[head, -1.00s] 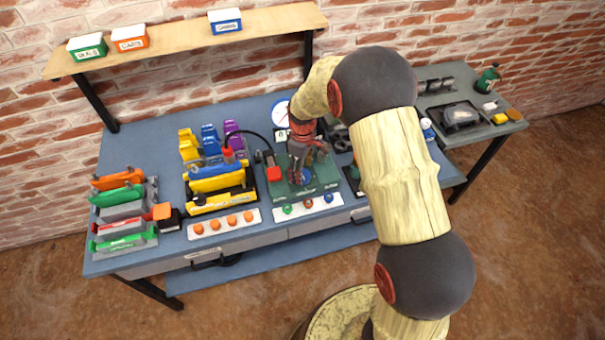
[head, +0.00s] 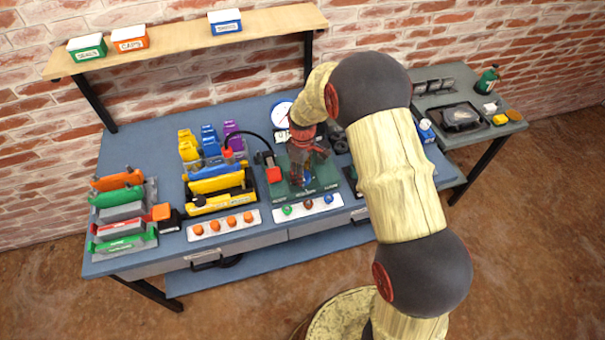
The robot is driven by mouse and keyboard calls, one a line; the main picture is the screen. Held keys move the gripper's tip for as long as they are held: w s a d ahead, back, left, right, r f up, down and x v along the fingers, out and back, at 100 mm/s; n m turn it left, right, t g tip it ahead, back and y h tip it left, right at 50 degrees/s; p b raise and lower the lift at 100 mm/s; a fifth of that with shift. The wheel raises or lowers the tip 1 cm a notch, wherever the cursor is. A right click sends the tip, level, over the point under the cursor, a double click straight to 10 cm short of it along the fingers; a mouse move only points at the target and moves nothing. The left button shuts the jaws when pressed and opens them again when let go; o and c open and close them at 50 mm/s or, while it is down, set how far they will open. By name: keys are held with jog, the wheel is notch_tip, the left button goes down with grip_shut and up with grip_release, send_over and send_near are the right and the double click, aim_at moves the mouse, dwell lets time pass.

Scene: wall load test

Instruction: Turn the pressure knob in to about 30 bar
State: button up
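My gripper (head: 306,179) points down over the green panel (head: 278,190) at the middle of the bench. A small blue round part (head: 308,176), which may be the pressure knob, shows partly behind the fingers. The fingers are at it or just above it; I cannot tell whether they touch it. Their opening is too small and dark to judge. A white round gauge (head: 281,114) stands behind the panel, partly covered by my arm. Its needle and numbers are too small to read.
Yellow and blue clamp-like parts (head: 217,185) stand farther left. A white button strip (head: 307,207) lies in front. A shelf (head: 170,38) with small boxes is above the bench. A side table (head: 480,132) is at right.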

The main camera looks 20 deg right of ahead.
jog(key=c, duration=0.4)
jog(key=shift+c, duration=0.2)
